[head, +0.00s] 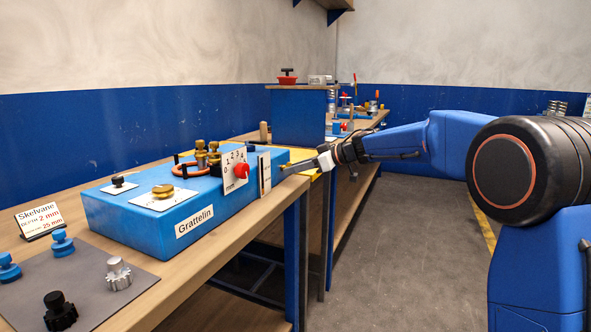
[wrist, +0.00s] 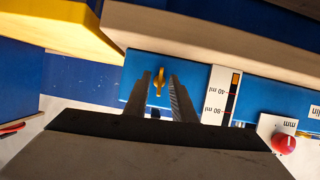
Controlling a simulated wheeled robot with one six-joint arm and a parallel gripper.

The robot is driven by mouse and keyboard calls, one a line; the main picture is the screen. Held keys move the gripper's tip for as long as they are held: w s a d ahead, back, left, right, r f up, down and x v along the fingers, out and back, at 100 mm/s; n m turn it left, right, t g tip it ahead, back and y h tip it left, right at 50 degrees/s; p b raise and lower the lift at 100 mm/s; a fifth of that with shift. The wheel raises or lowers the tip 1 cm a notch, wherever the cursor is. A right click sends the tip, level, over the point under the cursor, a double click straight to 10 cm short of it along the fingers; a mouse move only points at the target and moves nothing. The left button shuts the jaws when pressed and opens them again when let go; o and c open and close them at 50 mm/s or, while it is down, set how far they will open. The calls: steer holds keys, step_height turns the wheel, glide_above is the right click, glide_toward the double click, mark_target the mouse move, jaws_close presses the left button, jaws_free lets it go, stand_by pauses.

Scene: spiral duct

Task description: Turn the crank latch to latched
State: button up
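A small gold lever, which looks like the crank latch (wrist: 159,82), sits on a blue panel face in the wrist view. It points along the length of my fingers in that view. In the head view my gripper hides that end of the blue Grattelin box (head: 150,232), and I cannot make the latch out. My gripper (head: 288,170) is at the box's far right end. In the wrist view its two dark fingers (wrist: 160,79) are apart, with the gold lever showing in the gap. I cannot tell whether the fingertips reach around it or touch it.
A red knob (head: 241,170) on a numbered dial and a white ml gauge (wrist: 217,95) are close beside my gripper. Knobs and a ring stand on the box top. A grey mat (head: 85,285) with loose knobs lies in front. The floor at right is clear.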

steer(key=v, duration=1.7)
steer(key=shift+d, duration=0.15)
steer(key=shift+s+r, duration=0.1)
